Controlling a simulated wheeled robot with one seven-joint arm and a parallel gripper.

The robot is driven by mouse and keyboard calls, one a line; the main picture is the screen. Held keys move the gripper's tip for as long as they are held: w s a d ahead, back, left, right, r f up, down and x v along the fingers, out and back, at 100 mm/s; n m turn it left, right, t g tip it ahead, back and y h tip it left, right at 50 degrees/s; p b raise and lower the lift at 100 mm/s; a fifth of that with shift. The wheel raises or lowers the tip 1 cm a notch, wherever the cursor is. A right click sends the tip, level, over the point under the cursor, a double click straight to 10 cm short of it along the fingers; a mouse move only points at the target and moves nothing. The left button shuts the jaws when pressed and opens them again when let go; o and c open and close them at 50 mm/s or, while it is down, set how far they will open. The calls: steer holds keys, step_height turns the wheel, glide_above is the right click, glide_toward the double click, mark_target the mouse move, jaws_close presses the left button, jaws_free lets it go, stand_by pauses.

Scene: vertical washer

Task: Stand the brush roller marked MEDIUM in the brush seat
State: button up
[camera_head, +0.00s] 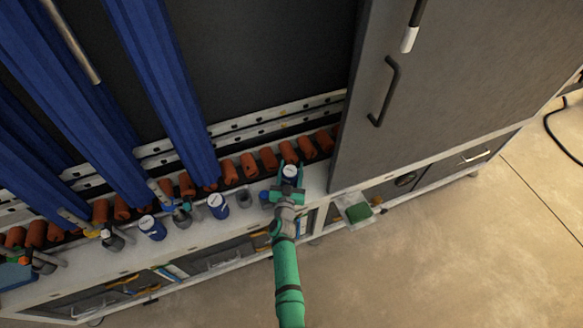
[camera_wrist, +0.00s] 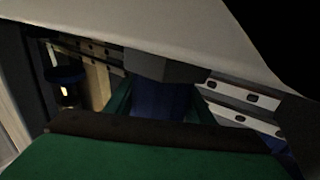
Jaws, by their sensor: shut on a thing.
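My gripper (camera_head: 289,184) is shut on a blue roller with a pale top (camera_head: 291,172), at the right end of the white ledge. In the wrist view the blue body (camera_wrist: 160,102) shows between the green fingers, mostly in shadow. Two similar blue rollers with pale tops stand to the left, one nearer (camera_head: 218,206) and one farther (camera_head: 152,228). No size mark is readable on any of them. A small grey cup-like holder (camera_head: 244,198) stands left of my gripper; I cannot tell whether it is the brush seat. The foot of the held roller is hidden.
A small blue piece (camera_head: 265,197) is close left of my gripper. A grey cabinet door (camera_head: 440,100) rises at right. Spray-type fittings (camera_head: 178,210) stand along the left ledge.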

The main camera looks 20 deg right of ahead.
mark_target(289, 183)
steer(key=o, duration=1.3)
steer(key=shift+c, duration=0.2)
steer(key=shift+s+a+f, duration=0.1)
steer(key=shift+s+a, duration=0.1)
steer(key=shift+s, duration=0.05)
steer(key=v, duration=1)
steer(key=shift+s, duration=0.1)
